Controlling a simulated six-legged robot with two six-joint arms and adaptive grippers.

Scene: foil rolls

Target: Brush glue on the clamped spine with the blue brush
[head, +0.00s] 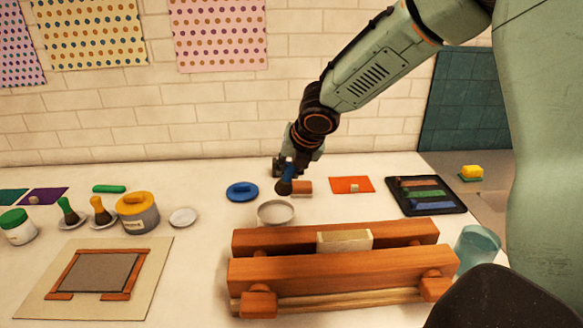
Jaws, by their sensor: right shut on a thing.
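My right gripper (290,164) reaches down from the upper right and is shut on the blue brush (288,172). The brush hangs bristles down, its dark bristles behind and above an open round pot (276,212) with a pale inside. I cannot tell whether the bristles carry glue. A pale book block (344,241) stands in the wooden clamp (315,273), its top edge showing between the two beams. The brush is apart from it, behind and to the left. My left gripper is out of view.
A blue lid (242,191) lies left of the pot. A small brown block (302,187) sits beside the brush. Green (68,211) and orange (101,211) brushes, a yellow-lidded jar (137,213) and a framed board (95,273) are at left. A blue cup (478,248) stands right of the clamp.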

